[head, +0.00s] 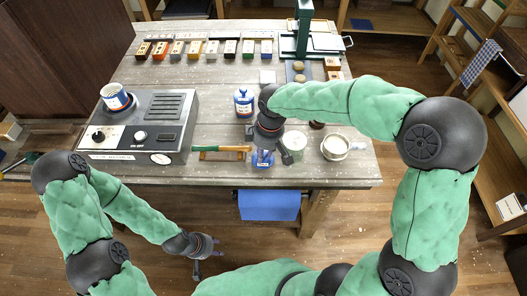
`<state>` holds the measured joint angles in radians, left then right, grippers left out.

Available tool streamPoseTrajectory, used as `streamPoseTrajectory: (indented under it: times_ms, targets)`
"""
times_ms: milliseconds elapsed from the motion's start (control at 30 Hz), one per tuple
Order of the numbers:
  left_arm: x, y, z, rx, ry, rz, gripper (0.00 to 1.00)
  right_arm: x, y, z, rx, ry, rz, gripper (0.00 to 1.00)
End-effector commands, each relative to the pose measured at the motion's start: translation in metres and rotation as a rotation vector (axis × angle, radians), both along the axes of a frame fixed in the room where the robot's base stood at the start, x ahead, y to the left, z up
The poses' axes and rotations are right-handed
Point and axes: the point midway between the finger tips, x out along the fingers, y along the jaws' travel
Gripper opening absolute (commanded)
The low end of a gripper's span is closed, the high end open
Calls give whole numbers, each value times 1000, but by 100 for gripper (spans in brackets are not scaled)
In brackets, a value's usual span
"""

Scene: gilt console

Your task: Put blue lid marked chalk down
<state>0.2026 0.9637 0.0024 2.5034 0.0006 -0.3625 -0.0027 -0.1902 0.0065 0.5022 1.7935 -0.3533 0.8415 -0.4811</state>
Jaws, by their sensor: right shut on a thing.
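A blue lid with a pale label (262,161) is under my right gripper (268,150), near the table's front edge. My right gripper points down and is shut on it. Its label is too small to read, and I cannot tell whether the lid touches the tabletop. My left gripper (205,268) is low in front of the table, apart from everything, its fingers spread and empty. A white and blue jar with a blue knobbed top (243,102) stands behind the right gripper. A pale round container (294,142) stands just right of it.
A grey appliance (140,118) with a blue and white pot (116,97) fills the table's left. A wooden-handled tool (222,149) lies left of the lid. A white cup (335,147) is at right. Several small blocks (195,49) line the back, beside a green press (303,35).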

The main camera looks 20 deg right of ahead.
Motion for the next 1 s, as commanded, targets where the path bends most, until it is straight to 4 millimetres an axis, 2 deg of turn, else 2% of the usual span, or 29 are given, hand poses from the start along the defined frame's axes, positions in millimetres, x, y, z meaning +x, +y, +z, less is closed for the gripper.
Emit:
streamPoseTrajectory:
  times_ms: [33, 100, 400, 533, 667, 1000]
  targets:
    - [0, 0, -1, 0, 0, 0, 40, 0, 0, -1, -1, 1, 0, 34]
    - [0, 0, 0, 0, 0, 0, 40, 0, 0, -1, 0, 1, 0, 49]
    - [0, 0, 0, 0, 0, 0, 40, 0, 0, 0, -1, 1, 0, 49]
    - [0, 0, 3, 0, 0, 0, 40, 0, 0, 7, 0, 0, 0, 49]
    - [0, 0, 9, 0, 0, 0, 40, -1, -2, 26, 0, -3, 0, 49]
    - [0, 0, 28, 0, 0, 0, 40, -6, -8, 92, 0, -3, 1, 49]
